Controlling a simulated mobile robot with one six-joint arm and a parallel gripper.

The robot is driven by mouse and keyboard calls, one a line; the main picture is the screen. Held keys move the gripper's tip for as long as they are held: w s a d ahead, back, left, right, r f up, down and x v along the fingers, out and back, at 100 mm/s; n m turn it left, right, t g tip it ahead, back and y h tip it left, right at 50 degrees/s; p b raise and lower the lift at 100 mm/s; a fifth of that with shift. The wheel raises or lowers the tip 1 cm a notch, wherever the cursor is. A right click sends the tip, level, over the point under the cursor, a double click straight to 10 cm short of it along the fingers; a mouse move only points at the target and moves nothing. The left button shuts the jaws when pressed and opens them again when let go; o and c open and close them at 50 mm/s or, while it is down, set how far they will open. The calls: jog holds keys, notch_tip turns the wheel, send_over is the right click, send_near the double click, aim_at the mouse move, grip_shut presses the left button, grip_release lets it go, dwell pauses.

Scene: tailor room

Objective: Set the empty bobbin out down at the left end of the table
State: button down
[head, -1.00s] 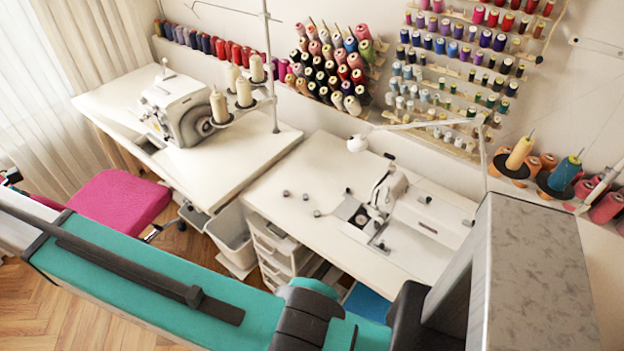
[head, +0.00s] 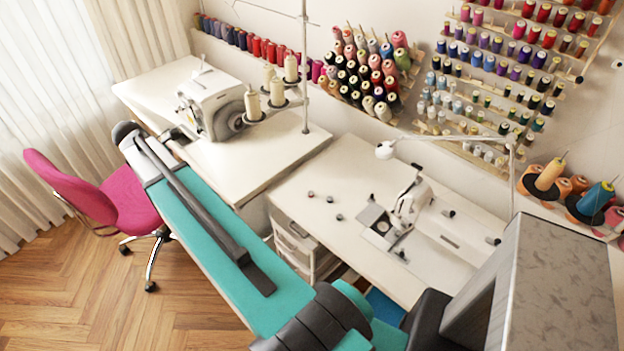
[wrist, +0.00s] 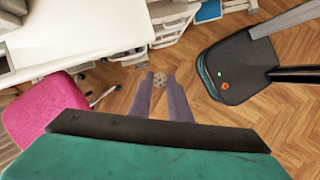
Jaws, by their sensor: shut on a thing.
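My gripper (wrist: 160,98) shows in the wrist view as two purple-grey fingers shut on a small pale, round bobbin (wrist: 160,81) at their tips. It hangs over the wooden floor, to the right of a white table (wrist: 85,32). In the head view my arm hides the gripper and the held bobbin. There the right-hand white table (head: 290,180) carries a sewing machine (head: 411,204) and small bobbins, one (head: 311,194) near its left end. The left-hand white table (head: 225,165) carries an overlocker (head: 210,103).
A pink chair (head: 130,205) stands left of my arm; its seat (wrist: 45,112) also shows in the wrist view. Drawers (head: 292,240) stand under the right-hand table. Thread racks (head: 490,60) line the wall. Free room shows at the right-hand table's left end.

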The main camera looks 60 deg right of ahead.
jog(key=s+d+f+p, duration=0.1)
jog(key=s+d+f, duration=0.2)
jog(key=s+d, duration=0.65)
jog(key=shift+m, duration=0.4)
jog(key=s+d+f+p, duration=0.1)
jog(key=s+d, duration=0.4)
jog(key=s, duration=0.5)
jog(key=s+d+f+p, duration=0.1)
jog(key=s+d+f, duration=0.2)
jog(key=s+d, duration=0.3)
jog(key=s+d+f+p, duration=0.2)
jog(key=s+d, duration=0.4)
jog(key=s, duration=0.7)
jog(key=shift+s+d+f, duration=0.2)
jog(key=shift+s+f, duration=0.15)
jog(key=shift+f, duration=0.25)
jog(key=shift+w+d+f+b, duration=0.1)
jog(key=shift+d+f+b, duration=0.2)
jog(key=shift+b, duration=0.85)
jog(key=d+b, duration=0.1)
jog(key=b, duration=0.3)
jog(key=shift+w+b, duration=0.15)
jog(key=shift+b, duration=0.25)
jog(key=d+b, duration=0.1)
jog(key=b, duration=0.7)
jog(key=shift+w, duration=0.1)
